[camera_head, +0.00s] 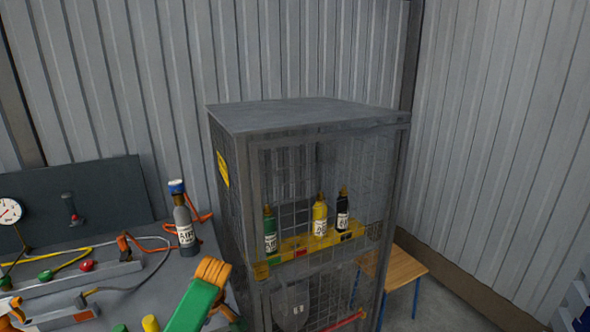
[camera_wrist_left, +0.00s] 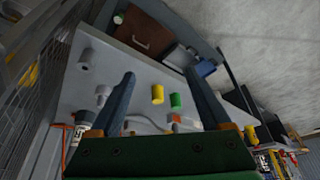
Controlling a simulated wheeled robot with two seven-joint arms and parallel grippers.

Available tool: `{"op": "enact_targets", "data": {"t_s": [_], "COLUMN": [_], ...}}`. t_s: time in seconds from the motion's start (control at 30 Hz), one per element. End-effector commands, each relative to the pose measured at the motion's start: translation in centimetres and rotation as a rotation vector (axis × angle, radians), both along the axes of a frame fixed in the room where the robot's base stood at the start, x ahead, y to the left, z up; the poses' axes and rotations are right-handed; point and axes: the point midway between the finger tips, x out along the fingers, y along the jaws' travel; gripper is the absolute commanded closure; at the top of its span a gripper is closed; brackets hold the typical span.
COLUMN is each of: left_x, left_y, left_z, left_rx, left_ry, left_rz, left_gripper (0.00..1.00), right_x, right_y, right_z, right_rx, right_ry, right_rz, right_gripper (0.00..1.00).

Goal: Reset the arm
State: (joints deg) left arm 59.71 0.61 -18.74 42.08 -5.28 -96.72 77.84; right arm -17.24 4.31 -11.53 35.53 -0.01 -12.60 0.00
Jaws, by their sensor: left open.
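My left gripper (camera_wrist_left: 160,74) shows in the left wrist view with its two blue-grey fingers spread wide. Nothing is between them in its grasp; the grey bench (camera_wrist_left: 125,75) lies beyond. A green and orange part at the bottom of the head view partly covers the bench (camera_head: 150,290); I cannot tell whether the gripper's fingertips show there. My right gripper is in neither view.
A grey mesh cage (camera_head: 308,118) stands beside the bench, with green (camera_head: 270,232), yellow (camera_head: 320,216) and black (camera_head: 342,212) bottles inside. A grey, blue-topped bottle (camera_head: 185,222) stands upright on the bench. A wooden stool (camera_head: 404,264) is right of the cage.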

Motion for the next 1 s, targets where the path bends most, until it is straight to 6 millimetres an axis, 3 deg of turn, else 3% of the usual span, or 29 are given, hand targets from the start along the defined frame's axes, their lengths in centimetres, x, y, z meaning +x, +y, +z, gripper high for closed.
{"op": "enact_targets", "data": {"t_s": [0.37, 0.57, 0.67, 0.8, 0.9, 1.0], "left_x": [-3.3, -8.6, -13.7, -24.0, -31.3, -36.7], "left_y": [-0.5, -0.9, -1.4, -1.9, -2.1, -2.2], "left_z": [-10.9, -19.4, -24.7, -31.4, -34.0, -35.0], "left_rx": [-0.039, -0.076, -0.106, -0.143, -0.154, -0.153], "left_ry": [0.110, 0.186, 0.228, 0.276, 0.292, 0.298], "left_rz": [-0.300, -0.548, -0.724, -1.006, -1.178, -1.304], "left_gripper": [0.19, 0.19, 0.19, 0.19, 0.19, 0.19], "right_x": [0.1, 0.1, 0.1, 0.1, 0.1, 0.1], "right_y": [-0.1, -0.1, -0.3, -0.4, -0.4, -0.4], "right_z": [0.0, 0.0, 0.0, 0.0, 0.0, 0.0], "right_rx": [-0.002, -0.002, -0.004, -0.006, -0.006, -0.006], "right_ry": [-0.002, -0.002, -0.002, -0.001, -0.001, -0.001], "right_rz": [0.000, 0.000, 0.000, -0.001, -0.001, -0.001], "right_gripper": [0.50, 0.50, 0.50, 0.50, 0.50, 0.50]}}
